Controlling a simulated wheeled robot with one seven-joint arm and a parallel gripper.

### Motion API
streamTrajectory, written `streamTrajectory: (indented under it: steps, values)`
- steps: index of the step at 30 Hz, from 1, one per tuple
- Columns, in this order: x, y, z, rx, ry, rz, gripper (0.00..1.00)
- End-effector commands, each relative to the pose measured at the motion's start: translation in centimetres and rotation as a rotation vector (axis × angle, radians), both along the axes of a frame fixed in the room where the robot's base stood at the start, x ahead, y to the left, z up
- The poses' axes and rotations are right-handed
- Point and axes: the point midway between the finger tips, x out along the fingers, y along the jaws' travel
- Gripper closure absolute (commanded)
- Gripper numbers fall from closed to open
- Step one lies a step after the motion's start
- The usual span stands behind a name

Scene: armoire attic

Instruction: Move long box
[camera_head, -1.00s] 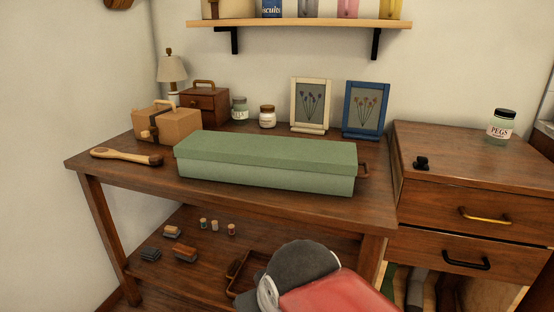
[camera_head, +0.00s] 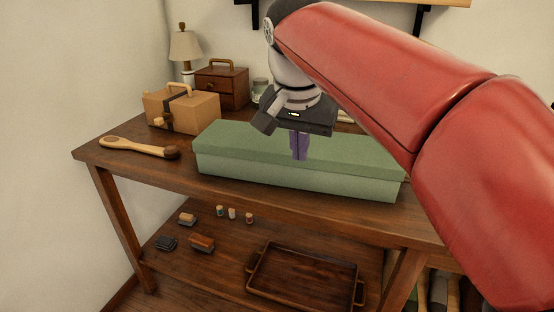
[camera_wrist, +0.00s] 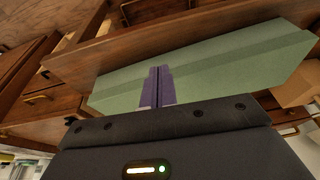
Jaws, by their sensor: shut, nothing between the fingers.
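The long box (camera_head: 240,150) is green with a slightly darker lid. It lies lengthwise along the front of the wooden table's top. My gripper (camera_head: 299,155) points down over the middle of the box, its purple fingers together with nothing between them. In the wrist view, my gripper (camera_wrist: 158,75) shows in front of the long green box (camera_wrist: 225,65). I cannot tell whether the fingertips touch the lid. My arm hides part of the box's back edge and right end.
A wooden brush (camera_head: 140,147) and a tan case (camera_head: 183,110) are left of the box. A small wooden chest (camera_head: 222,88) and a lamp (camera_head: 186,48) stand behind. The lower shelf holds a tray (camera_head: 303,278) and several small items. A wall shelf (camera_head: 440,3) is above.

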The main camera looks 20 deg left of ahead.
Motion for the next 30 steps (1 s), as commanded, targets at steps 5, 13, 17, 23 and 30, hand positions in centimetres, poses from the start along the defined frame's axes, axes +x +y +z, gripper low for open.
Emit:
streamTrajectory:
  steps: [5,13,17,23,30]
  values:
    - [-0.7,5.9,1.1,-0.026,-0.007,-0.020,1.00]
    - [-0.5,6.9,-0.9,-0.033,-0.009,-0.032,1.00]
    - [0.2,6.8,-3.4,-0.033,-0.008,-0.030,1.00]
    - [1.5,6.6,-7.5,-0.034,-0.009,-0.031,1.00]
    - [4.6,6.3,-8.1,-0.030,-0.011,-0.033,1.00]
